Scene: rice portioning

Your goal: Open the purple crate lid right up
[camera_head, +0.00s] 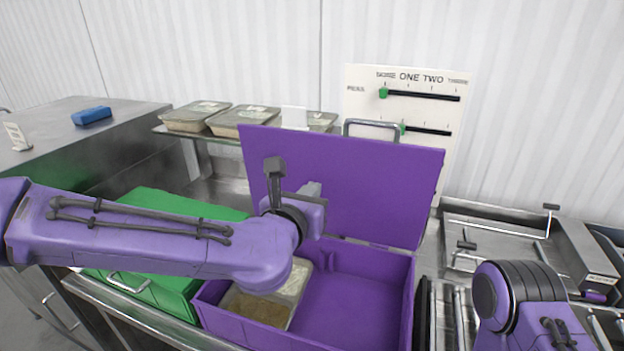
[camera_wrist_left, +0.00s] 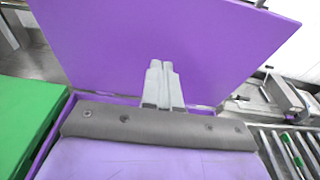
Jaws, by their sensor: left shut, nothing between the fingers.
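The purple crate (camera_head: 408,300) stands open at the front centre, and a tray (camera_head: 262,308) with brownish contents lies in its left part. Its purple lid (camera_head: 370,190) stands raised at the back edge, leaning slightly back, with a grey handle (camera_head: 370,124) at its top. My left gripper (camera_head: 312,190) is in front of the lid's inner face, shut and empty. In the left wrist view the shut fingers (camera_wrist_left: 163,84) point at the lid (camera_wrist_left: 165,40); whether they touch it I cannot tell. My right arm shows at the lower right, but its gripper is out of view.
A closed green crate (camera_head: 150,290) stands left of the purple one. Several food trays (camera_head: 195,116) sit on a shelf behind. A board with green sliders (camera_head: 400,76) stands at the back. A blue block (camera_head: 92,116) lies on the left counter. Metal rails and fixtures (camera_head: 500,235) fill the right.

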